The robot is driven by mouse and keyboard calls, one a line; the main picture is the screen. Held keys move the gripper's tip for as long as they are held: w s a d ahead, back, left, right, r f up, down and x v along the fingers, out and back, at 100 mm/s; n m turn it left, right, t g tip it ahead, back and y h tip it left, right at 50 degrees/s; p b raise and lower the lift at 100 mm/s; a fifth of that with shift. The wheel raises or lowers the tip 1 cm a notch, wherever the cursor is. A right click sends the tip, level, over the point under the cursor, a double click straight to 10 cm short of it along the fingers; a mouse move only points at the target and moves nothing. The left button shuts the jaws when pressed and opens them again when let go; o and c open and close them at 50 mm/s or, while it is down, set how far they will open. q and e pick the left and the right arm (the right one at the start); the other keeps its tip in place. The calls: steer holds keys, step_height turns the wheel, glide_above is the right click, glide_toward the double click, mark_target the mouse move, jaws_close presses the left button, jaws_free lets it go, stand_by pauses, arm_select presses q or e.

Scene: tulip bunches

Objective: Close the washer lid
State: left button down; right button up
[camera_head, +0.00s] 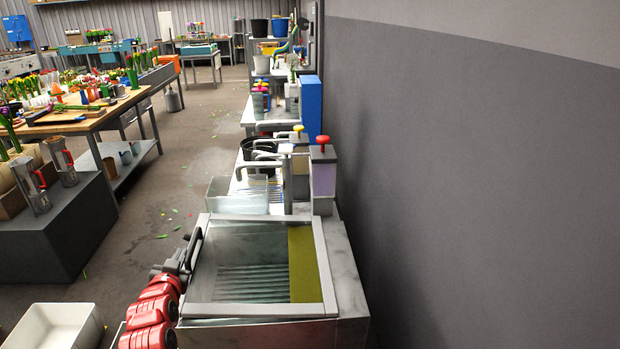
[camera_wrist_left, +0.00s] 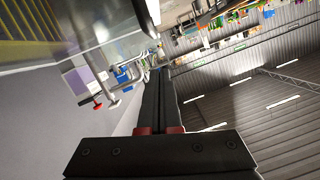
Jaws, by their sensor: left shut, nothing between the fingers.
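The washer (camera_head: 345,270) is a grey metal box at the bottom centre of the head view. Its lid (camera_head: 318,262), a pale frame around a clear pane, lies over the box top and looks flat or nearly so; I cannot tell whether it is fully seated. A ribbed rack and a yellow-green strip show through the pane. My left gripper (camera_head: 194,238) is shut and empty at the lid's left edge; I cannot tell if it touches. The left wrist view shows the closed fingers (camera_wrist_left: 161,72), with part of the washer (camera_wrist_left: 85,22) at upper left. My right gripper is out of view.
Behind the washer stand a clear bin (camera_head: 237,195), curved taps and a red-topped dispenser (camera_head: 322,178). A grey wall (camera_head: 470,200) closes off the right. A white tray (camera_head: 55,326) lies at lower left, below a dark block (camera_head: 60,230) holding metal jugs. The floor aisle (camera_head: 170,190) is mostly clear.

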arm_select(q)
steer(key=a+f+n+b, duration=0.1)
steer(key=f+b, duration=0.1)
steer(key=f, duration=0.2)
steer(key=f+n+b, duration=0.1)
steer(key=f+b, duration=0.1)
steer(key=f, duration=0.2)
steer(key=a+f+h+b, duration=0.1)
steer(key=f+b, duration=0.1)
steer(key=f, duration=0.2)
steer(key=shift+a+f+n+b, duration=0.3)
steer(key=shift+a+f+n, duration=0.05)
steer(key=shift+f+n, duration=0.05)
steer(key=shift+f, duration=0.45)
steer(key=shift+f+b, duration=0.2)
steer(key=shift+b, duration=0.1)
steer(key=shift+s+f, duration=0.1)
steer(key=shift+f, duration=0.1)
steer(key=shift+r, duration=0.55)
steer(key=r, duration=0.1)
steer(key=r+p, duration=0.1)
steer(key=r, duration=0.1)
steer(key=shift+w+r+p, duration=0.25)
steer(key=shift+r+p, duration=0.15)
steer(key=b+v, duration=0.1)
steer(key=v, duration=0.9)
steer(key=shift+r, duration=0.3)
steer(key=shift+s, duration=0.1)
